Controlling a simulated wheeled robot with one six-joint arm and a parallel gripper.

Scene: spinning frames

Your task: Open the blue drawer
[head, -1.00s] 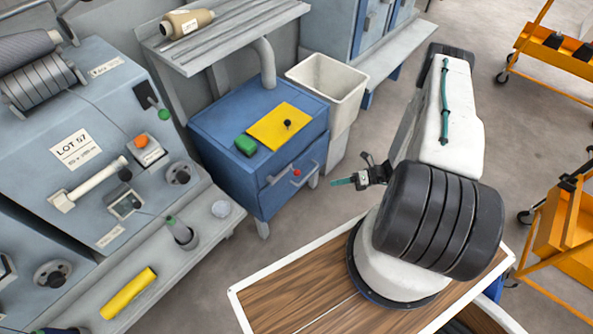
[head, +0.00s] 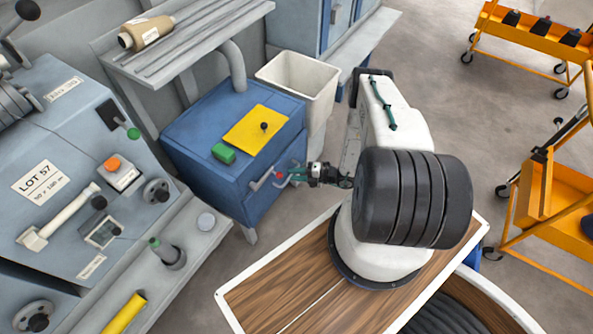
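The blue drawer (head: 247,193) is in the front of a blue cabinet (head: 185,150) left of centre in the head view. Its front looks flush with the cabinet. A pale bar handle (head: 262,181) is on the front, with a small red knob (head: 279,175) beside it. My gripper (head: 285,177) reaches left from the arm to the front, its teal fingertips beside the red knob and the right-hand part of the handles. The fingers look spread apart. Whether they touch or surround a handle cannot be told; the gripper hides part of that area.
A yellow sheet (head: 246,132) with a black knob and a green block (head: 223,153) lie on the cabinet top. A white bin (head: 300,82) stands behind it. A grey machine bench (head: 100,170) is at left, orange carts at right.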

